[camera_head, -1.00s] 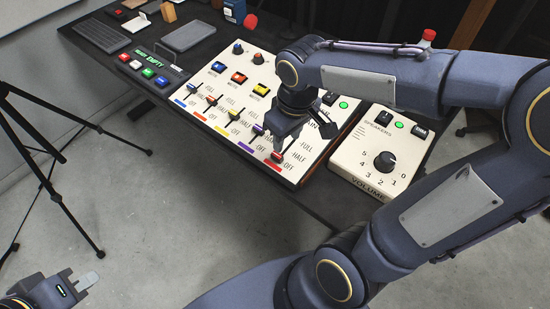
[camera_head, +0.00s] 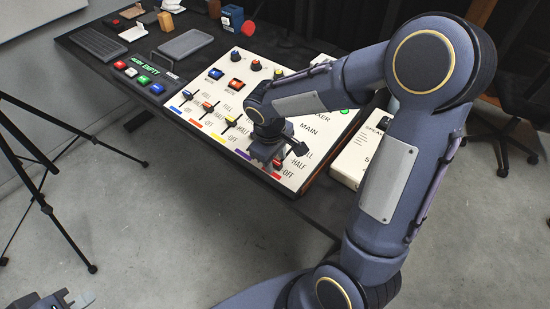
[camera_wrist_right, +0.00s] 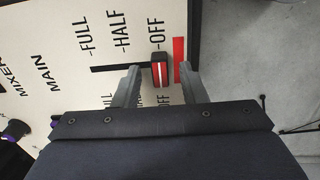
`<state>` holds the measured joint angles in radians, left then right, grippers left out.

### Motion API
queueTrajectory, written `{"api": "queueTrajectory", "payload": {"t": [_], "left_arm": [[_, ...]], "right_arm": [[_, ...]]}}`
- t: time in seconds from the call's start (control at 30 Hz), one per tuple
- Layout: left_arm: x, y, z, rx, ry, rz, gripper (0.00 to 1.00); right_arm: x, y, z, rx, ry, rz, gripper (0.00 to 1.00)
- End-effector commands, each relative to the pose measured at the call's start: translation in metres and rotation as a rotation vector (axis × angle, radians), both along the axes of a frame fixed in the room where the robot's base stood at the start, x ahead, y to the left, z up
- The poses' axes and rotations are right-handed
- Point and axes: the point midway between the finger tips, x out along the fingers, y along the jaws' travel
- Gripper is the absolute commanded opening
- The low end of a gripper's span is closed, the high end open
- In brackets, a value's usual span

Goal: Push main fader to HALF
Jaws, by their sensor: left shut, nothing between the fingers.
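The main fader (camera_head: 278,164) is a dark knob with a red stripe on the white mixer panel (camera_head: 322,120). In the right wrist view the main fader (camera_wrist_right: 160,70) sits at the OFF mark beside a red strip, and its dark slot runs left past HALF towards FULL. In the head view this gripper (camera_head: 272,160) is low over the fader. My left gripper (camera_head: 80,300) is shut and empty at the bottom left.
Other faders (camera_head: 208,106) and coloured buttons stand left of my right gripper. A speaker box (camera_head: 352,163) is partly hidden behind my right arm. A button box (camera_head: 145,80) lies further left. A tripod (camera_head: 45,190) stands on the floor at left.

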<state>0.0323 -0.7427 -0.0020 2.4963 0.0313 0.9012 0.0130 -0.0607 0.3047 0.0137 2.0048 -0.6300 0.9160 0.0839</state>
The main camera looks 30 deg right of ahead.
Motion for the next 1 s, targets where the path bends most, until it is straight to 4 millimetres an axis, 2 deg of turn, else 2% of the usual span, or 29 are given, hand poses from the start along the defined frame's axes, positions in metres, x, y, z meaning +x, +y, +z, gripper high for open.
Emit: {"api": "queueTrajectory", "payload": {"t": [0.23, 0.5, 0.53, 0.77, 1.0], "left_arm": [[0.0, 0.0, 0.0, 0.0, 0.0, 0.0, 0.0], [0.0, 0.0, 0.0, 0.0, 0.0, 0.0, 0.0], [0.0, 0.0, 0.0, 0.0, 0.0, 0.0, 0.0], [0.0, 0.0, 0.0, 0.0, 0.0, 0.0, 0.0], [0.0, 0.0, 0.011, 0.0, 0.0, 0.0, 0.0]], "right_arm": [[0.0, 0.0, -0.001, 0.0, 0.0, -0.001, 0.37], [0.0, 0.0, 0.0, 0.0, -0.001, -0.001, 0.02], [0.0, 0.0, 0.0, 0.0, -0.001, -0.001, 0.0], [0.0, 0.0, 0.0, 0.0, -0.001, -0.001, 0.0], [0.013, -0.03, 0.006, 0.002, -0.001, -0.005, 0.0]]}}
